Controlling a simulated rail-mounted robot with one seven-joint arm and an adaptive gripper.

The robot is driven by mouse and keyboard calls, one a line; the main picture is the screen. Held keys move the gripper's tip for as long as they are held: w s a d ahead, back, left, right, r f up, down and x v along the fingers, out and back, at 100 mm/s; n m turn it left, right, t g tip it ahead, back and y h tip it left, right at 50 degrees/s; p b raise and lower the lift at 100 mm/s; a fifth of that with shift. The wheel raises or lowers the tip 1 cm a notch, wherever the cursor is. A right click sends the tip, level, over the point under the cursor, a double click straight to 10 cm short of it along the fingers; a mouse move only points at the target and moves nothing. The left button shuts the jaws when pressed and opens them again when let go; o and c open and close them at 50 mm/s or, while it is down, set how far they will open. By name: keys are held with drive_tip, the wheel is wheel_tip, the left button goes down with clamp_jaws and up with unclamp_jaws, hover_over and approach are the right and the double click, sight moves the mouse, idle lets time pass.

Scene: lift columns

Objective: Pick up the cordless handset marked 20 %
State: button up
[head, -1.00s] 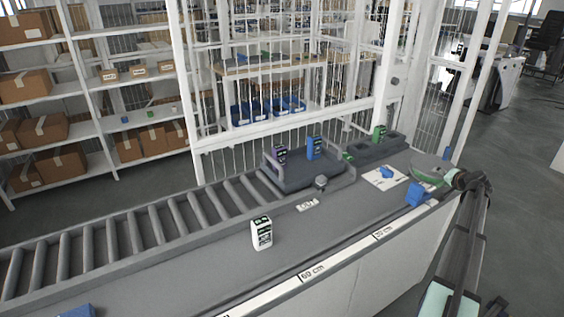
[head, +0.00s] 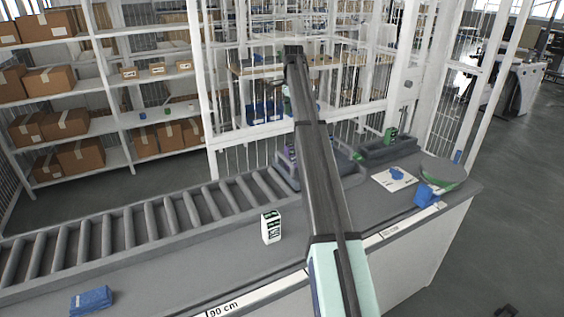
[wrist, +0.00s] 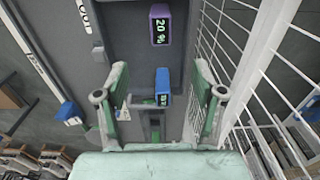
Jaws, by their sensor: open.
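The purple handset (wrist: 160,26) shows a green "20 %" on its dark display in the wrist view. It stands at the top of that view, beyond my fingertips. In the head view only a sliver of it (head: 291,153) shows beside my arm. A blue handset (wrist: 163,82) with a green-lit display is nearer my gripper in the wrist view; my arm hides it in the head view. My gripper (wrist: 160,68) is open, its two pale green fingers spread either side of the blue handset in the picture, with nothing held.
A green handset (head: 390,135) stands in another dark tray at right. A white box (head: 271,227) and a blue item (head: 91,300) are on the counter. The roller conveyor (head: 130,228) runs left. A white wire cage (wrist: 245,60) stands close to my gripper's right.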

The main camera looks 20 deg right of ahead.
sight(292, 145)
wheel_tip(292, 145, down, 12)
drive_tip(key=p, duration=0.3)
drive_tip(key=shift+w+d+f+p, duration=0.1)
drive_tip(key=shift+f+p, duration=1.45)
drive_tip(key=shift+f, duration=1)
clamp_jaws()
